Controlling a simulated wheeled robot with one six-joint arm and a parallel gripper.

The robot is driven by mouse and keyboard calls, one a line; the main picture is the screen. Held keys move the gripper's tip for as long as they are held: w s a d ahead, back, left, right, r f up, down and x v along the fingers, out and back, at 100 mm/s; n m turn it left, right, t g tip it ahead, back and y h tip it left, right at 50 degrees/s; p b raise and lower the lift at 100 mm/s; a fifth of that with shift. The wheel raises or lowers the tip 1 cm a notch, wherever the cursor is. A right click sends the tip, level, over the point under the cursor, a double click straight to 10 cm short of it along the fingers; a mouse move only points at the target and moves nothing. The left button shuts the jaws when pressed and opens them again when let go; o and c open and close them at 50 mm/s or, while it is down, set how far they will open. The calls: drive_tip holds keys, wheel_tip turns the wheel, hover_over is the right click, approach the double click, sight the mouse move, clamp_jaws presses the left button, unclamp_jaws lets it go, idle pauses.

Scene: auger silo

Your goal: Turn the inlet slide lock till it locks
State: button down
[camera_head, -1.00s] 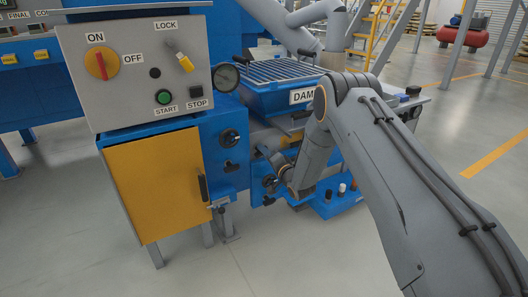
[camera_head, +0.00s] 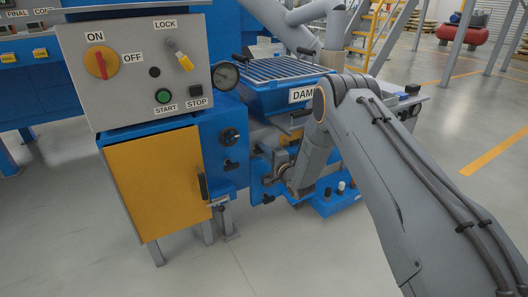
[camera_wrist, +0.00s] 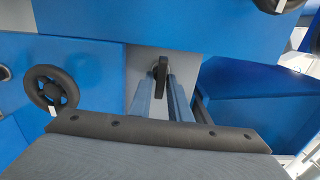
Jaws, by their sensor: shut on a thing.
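The inlet slide lock appears to be the black upright lever (camera_wrist: 160,78) on a grey plate of the blue machine. It stands between the two long blue-grey fingers of my gripper (camera_wrist: 160,88) in the wrist view. The fingers are closed on it. In the head view my gripper (camera_head: 279,172) reaches the machine's front below the hopper, and my wrist hides most of the lock there. How far the lock is turned cannot be told from these frames.
A black handwheel (camera_wrist: 50,88) sits left of my fingers. The blue hopper (camera_head: 285,98) stands above. A grey control panel (camera_head: 140,65) and a yellow cabinet door (camera_head: 155,183) are on the left. Small bottles (camera_head: 341,188) stand in a blue tray below my wrist.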

drive_tip(key=shift+w+d, duration=0.1)
drive_tip(key=shift+d, duration=0.1)
drive_tip(key=c, duration=1.8)
unclamp_jaws()
drive_tip(key=shift+d, duration=0.1)
drive_tip(key=shift+c, duration=0.2)
drive_tip(key=shift+a, duration=0.2)
drive_tip(key=p+v, duration=0.2)
drive_tip(key=v, duration=0.6)
